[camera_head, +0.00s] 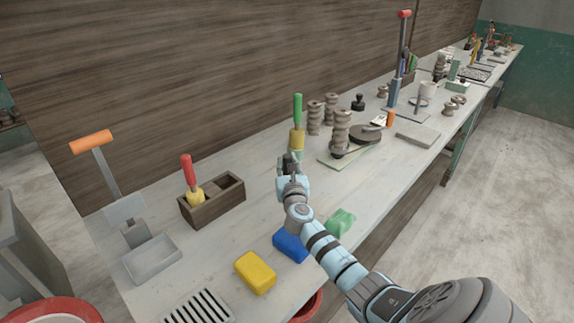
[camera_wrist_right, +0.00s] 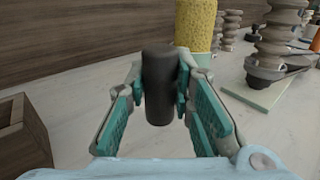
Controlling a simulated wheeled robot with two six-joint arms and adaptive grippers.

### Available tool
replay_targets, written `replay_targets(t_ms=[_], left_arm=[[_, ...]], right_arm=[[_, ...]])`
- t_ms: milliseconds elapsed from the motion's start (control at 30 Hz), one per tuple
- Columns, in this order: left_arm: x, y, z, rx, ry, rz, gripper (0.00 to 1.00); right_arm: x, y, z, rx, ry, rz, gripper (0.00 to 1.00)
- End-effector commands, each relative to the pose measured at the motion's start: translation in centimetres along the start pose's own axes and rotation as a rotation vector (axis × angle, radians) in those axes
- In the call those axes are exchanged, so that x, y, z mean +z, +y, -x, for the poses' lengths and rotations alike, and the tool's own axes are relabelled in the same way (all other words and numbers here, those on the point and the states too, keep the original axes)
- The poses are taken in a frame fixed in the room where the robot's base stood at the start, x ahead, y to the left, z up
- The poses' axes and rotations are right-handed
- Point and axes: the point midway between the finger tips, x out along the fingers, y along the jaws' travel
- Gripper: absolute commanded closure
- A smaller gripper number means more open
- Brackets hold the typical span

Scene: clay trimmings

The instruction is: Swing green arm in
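My right gripper (camera_head: 289,162) is over the table, in front of a green-handled tool (camera_head: 297,110) with a yellow sponge-like lower part, which also shows in the right wrist view (camera_wrist_right: 196,24). In that view my right gripper's pads are on both sides of a dark upright cylinder (camera_wrist_right: 158,88) and appear closed on it. I cannot tell whether the cylinder is fixed to something or stands free. I cannot tell which part is the green arm. My left gripper is not in view.
A wooden box (camera_head: 214,207) with a red-handled tool (camera_head: 187,172) stands left of the gripper. Yellow (camera_head: 255,272), blue (camera_head: 290,245) and green (camera_head: 340,221) blocks lie along the front edge. Brown coiled columns (camera_head: 314,117) stand behind the plate.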

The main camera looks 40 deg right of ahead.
Motion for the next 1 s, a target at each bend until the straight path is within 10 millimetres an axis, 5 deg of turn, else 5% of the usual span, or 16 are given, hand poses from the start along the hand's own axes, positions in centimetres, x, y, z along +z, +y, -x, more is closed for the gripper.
replay_targets(t_ms=[567,1000], left_arm=[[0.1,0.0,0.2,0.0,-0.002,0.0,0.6],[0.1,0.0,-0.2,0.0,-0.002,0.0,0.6]], right_arm=[[-0.1,-0.6,0.1,0.019,-0.001,0.001,1.0],[-0.2,-3.9,0.1,0.174,-0.005,0.006,1.0]])
